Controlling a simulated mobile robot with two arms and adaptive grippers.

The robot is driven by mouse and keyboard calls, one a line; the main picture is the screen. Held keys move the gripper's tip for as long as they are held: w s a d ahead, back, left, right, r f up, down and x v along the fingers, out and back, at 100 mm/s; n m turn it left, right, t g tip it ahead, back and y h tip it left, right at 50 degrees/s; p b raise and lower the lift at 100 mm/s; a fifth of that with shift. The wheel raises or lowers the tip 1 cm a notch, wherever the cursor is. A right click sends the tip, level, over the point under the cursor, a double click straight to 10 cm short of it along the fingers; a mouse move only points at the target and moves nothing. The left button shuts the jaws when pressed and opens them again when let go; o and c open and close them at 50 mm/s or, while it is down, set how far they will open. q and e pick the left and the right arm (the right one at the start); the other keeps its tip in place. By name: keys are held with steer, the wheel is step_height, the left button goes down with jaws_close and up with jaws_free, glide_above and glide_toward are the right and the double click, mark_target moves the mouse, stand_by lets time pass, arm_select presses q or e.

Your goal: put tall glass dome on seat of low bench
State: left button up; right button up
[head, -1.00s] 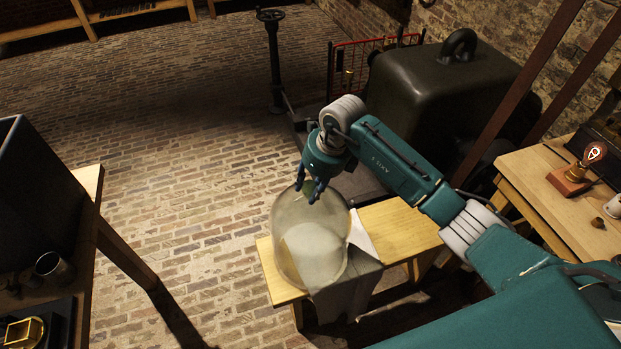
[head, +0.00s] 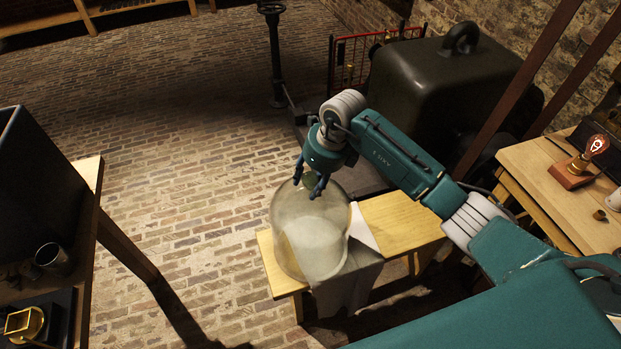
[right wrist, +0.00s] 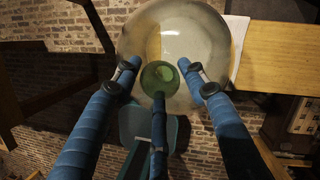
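The tall glass dome (head: 309,235) stands upright on the seat of the low wooden bench (head: 400,222), near its left end and partly over a grey cloth (head: 352,277). My right gripper (head: 309,186) is right above the dome's top, fingers pointing down. In the right wrist view the dome (right wrist: 195,32) shows with its round green knob (right wrist: 160,77) between the three blue fingers of my right gripper (right wrist: 161,80). The side fingers are spread, with small gaps to the knob. Whether the third finger touches it I cannot tell. My left gripper is not in view.
A workbench (head: 545,190) with a bulb lamp (head: 585,160) stands at the right. A dark table (head: 88,215) with a metal cup (head: 53,258) is at the left. A big dark weight (head: 450,90) stands behind the bench. Brick floor (head: 190,190) lies open between.

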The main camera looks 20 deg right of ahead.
steer(key=shift+o, duration=0.4)
steer(key=shift+s+d+f, duration=0.1)
steer(key=shift+f, duration=0.3)
steer(key=shift+r+p, duration=0.35)
steer(key=shift+r, duration=0.15)
steer(key=shift+r+p, duration=0.6)
steer(key=shift+r, duration=0.05)
steer(key=b+v, duration=0.3)
steer(key=v, duration=0.8)
steer(key=shift+r, duration=0.25)
